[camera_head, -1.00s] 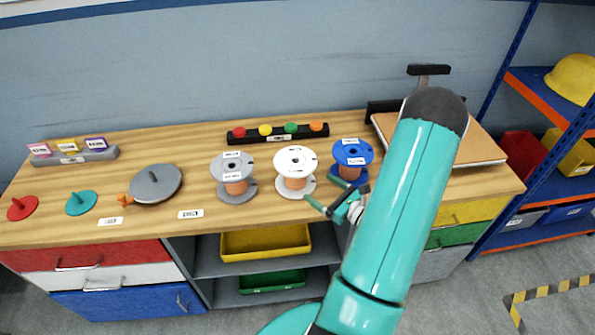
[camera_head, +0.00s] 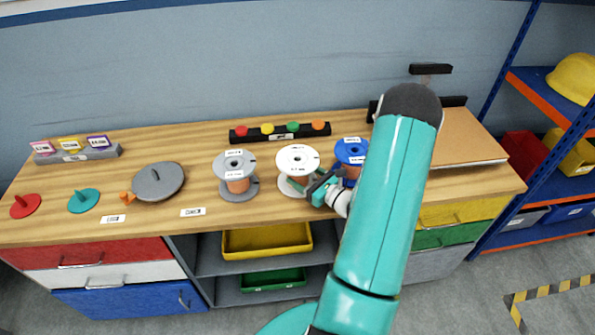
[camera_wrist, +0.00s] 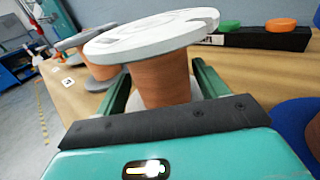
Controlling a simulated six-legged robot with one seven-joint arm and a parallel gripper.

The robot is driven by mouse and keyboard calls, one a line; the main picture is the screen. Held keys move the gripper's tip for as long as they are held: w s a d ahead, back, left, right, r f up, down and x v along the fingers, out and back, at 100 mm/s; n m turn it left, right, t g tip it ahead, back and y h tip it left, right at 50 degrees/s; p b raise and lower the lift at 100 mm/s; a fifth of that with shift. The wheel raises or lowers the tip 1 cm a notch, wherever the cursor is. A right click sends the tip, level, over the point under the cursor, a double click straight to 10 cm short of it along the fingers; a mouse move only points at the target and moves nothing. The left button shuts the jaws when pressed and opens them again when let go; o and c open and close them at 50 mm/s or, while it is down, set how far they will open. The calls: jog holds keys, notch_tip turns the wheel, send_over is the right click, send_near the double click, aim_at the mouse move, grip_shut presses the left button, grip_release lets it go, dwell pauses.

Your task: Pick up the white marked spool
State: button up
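The white spool (camera_head: 297,158) stands upright on the wooden workbench between a grey spool and a blue spool. It has white flanges and a copper-coloured wound core, and a label on its top flange. My gripper (camera_head: 301,184) is at the spool's front right side, low between its flanges. In the wrist view the white spool (camera_wrist: 160,78) fills the middle. The two green fingers of my gripper (camera_wrist: 162,88) stand apart on either side of the copper core, below the top flange. A gap seems to show beside the core; the fingertips are hidden behind it.
The grey spool (camera_head: 236,174) stands just left and the blue spool (camera_head: 351,151) just right, close to my arm. Behind is a black rack (camera_head: 280,133) with coloured knobs. A grey disc (camera_head: 158,182) lies further left. The bench front edge is near.

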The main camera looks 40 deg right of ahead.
jog(key=c, duration=1.1)
jog(key=shift+r, duration=0.15)
